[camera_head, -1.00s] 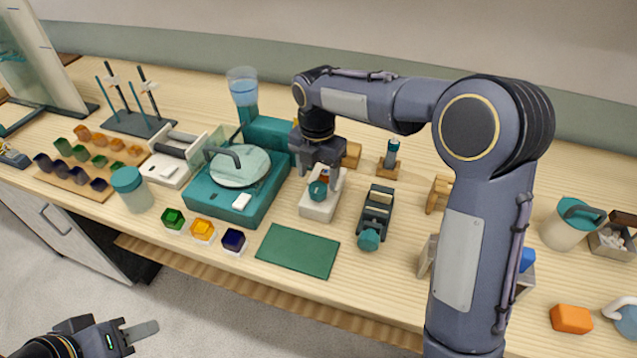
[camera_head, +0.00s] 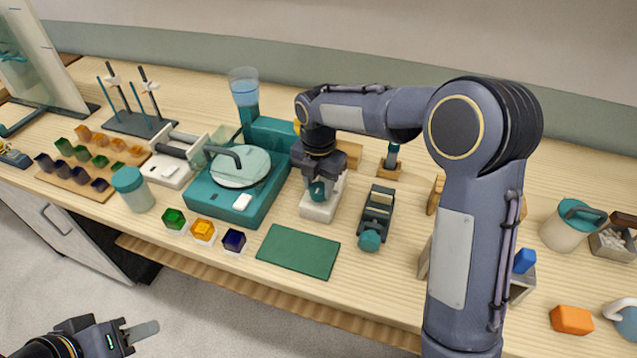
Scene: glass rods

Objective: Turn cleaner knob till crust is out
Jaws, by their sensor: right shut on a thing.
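The cleaner is a small white block (camera_head: 318,209) with a teal knob (camera_head: 317,191) on its front, in the middle of the bench. My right gripper (camera_head: 324,183) comes down from above and is shut at the knob. The gripper hides the back of the cleaner and most of the knob. I cannot make out any crust. My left gripper (camera_head: 128,333) is low at the bottom left, over the floor and away from the bench. I cannot tell how its jaws stand.
The teal grinding machine (camera_head: 222,203) stands just left of the cleaner. A dark holder with a teal knob (camera_head: 375,212) stands to the right. A green mat (camera_head: 298,250) lies in front. Coloured glass cubes (camera_head: 203,230) sit left of the mat.

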